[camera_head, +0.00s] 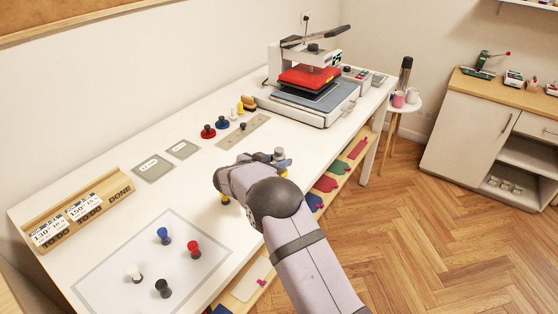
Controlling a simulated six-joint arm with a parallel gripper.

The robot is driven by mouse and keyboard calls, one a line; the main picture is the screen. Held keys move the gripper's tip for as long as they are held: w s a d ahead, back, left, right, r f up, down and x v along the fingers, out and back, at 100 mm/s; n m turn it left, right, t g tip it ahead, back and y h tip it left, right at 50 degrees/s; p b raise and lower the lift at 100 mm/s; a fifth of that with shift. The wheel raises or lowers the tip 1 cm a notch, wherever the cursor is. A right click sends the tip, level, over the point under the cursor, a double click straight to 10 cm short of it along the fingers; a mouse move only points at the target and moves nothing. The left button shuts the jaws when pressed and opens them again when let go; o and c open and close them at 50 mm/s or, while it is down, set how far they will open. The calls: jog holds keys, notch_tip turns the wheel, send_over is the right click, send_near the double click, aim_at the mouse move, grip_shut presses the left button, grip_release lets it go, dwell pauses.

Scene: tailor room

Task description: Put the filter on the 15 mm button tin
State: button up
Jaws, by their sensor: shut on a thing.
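I cannot pick out a filter or a 15 mm button tin in the head view. My gripper is mostly hidden behind my own wrist and arm. A small yellow piece (225,201) shows just below my wrist, over or on the white table (205,190); I cannot make out whether it is the thing held. Two grey plates, one nearer (152,167) and one farther (182,149), lie on the table with print too small to read. A red round piece (208,132) and a blue one (222,123), both dark-topped, stand beyond them.
Blue (163,235), red (193,249), white (134,273) and black (161,288) pegs stand on a pale mat (100,290). A wooden card rack (75,205) is at left. A heat press (310,85) stands at the far end, beyond a beige strip (232,140).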

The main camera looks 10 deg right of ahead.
jog(key=shift+f, duration=0.25)
jog(key=o, duration=1.1)
jog(key=shift+c, duration=0.2)
jog(key=shift+r, duration=0.1)
jog(key=shift+r, duration=0.15)
jog(key=b+v, duration=0.2)
jog(key=v, duration=1)
jog(key=shift+b, duration=0.4)
